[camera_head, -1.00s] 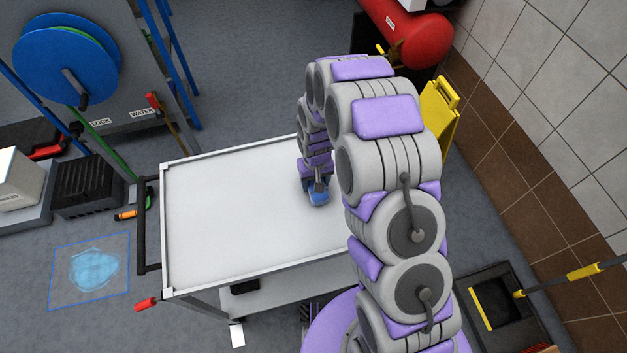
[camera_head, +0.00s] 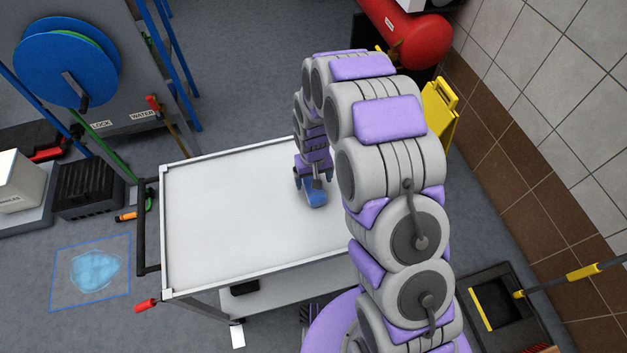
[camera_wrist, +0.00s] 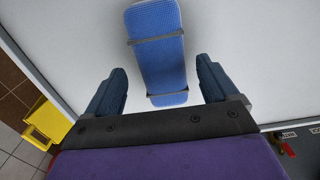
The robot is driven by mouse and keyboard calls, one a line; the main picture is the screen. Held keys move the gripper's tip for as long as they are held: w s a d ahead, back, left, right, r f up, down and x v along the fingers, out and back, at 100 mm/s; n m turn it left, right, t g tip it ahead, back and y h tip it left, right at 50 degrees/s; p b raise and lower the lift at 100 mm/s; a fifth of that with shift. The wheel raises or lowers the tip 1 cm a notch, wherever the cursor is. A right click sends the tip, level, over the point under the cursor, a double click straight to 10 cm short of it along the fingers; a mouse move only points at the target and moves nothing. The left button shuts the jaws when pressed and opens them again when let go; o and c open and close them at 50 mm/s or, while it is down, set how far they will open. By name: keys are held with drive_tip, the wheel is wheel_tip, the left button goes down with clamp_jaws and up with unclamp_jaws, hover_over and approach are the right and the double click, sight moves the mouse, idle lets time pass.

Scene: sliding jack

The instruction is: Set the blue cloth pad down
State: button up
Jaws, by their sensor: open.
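The blue cloth pad (camera_wrist: 158,50) lies on the white top of the cart (camera_head: 225,220). In the wrist view it is a long blue block with two dark bands across it. My gripper (camera_wrist: 162,88) is open, with one finger on each side of the pad's near end and a visible gap on both sides. In the head view the pad (camera_head: 316,198) shows just in front of my gripper (camera_head: 313,183), near the right part of the cart top. My arm hides the cart's right end.
The cart top is otherwise bare, with a raised rim. A blue puddle inside a blue outline (camera_head: 92,271) is on the floor at left. A yellow floor sign (camera_head: 440,120) and a red tank (camera_head: 408,30) stand beyond my arm. A black tray (camera_head: 500,303) is at lower right.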

wheel_tip(320, 180, up, 10)
drive_tip(key=p, duration=0.1)
drive_tip(key=shift+f, duration=0.2)
drive_tip(key=s+d+r+m+g, duration=0.1)
drive_tip(key=s+d+r, duration=0.4)
drive_tip(key=s+r, duration=0.3)
drive_tip(key=s+d+r+m, duration=0.1)
drive_tip(key=s+d+r, duration=0.4)
drive_tip(key=s+r, duration=0.25)
drive_tip(key=s+d+r, duration=0.2)
drive_tip(key=s, duration=0.6)
drive_tip(key=s+d+r+m, duration=0.1)
drive_tip(key=s+r, duration=0.2)
drive_tip(key=s, duration=0.6)
drive_tip(key=shift+s+d+g, duration=0.2)
drive_tip(key=shift+d+g, duration=0.15)
drive_tip(key=shift+g, duration=0.05)
